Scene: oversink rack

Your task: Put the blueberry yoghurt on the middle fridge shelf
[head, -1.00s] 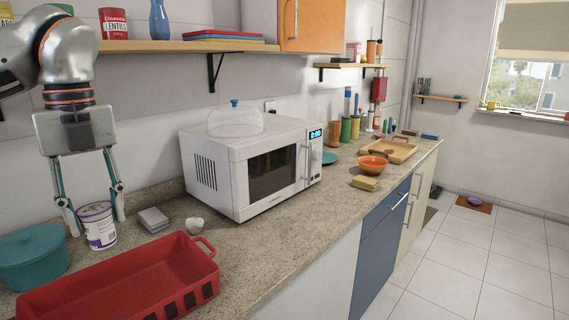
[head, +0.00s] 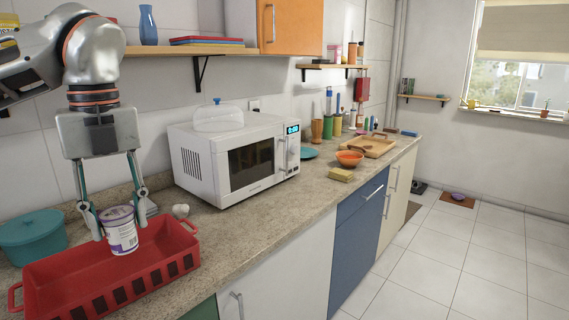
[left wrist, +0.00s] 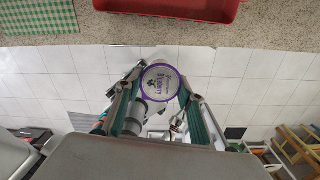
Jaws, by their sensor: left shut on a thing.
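The blueberry yoghurt (head: 122,234) is a white tub with a purple rim and label, upright. My left gripper (head: 119,226) is shut on it, one finger on each side. In the head view the tub overlaps the red basket. In the left wrist view the lid of the blueberry yoghurt (left wrist: 160,84) lies between the fingers, with floor tiles behind it, off the counter edge. The fridge and its middle shelf are not in view. My right gripper is not in view.
The red basket (head: 70,289) stands on the counter (head: 221,221), beside a teal pot (head: 33,240). A white microwave (head: 236,161) is to the right. In the left wrist view a green checked cloth (left wrist: 38,17) lies on the counter. The tiled floor (head: 470,258) at right is largely clear.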

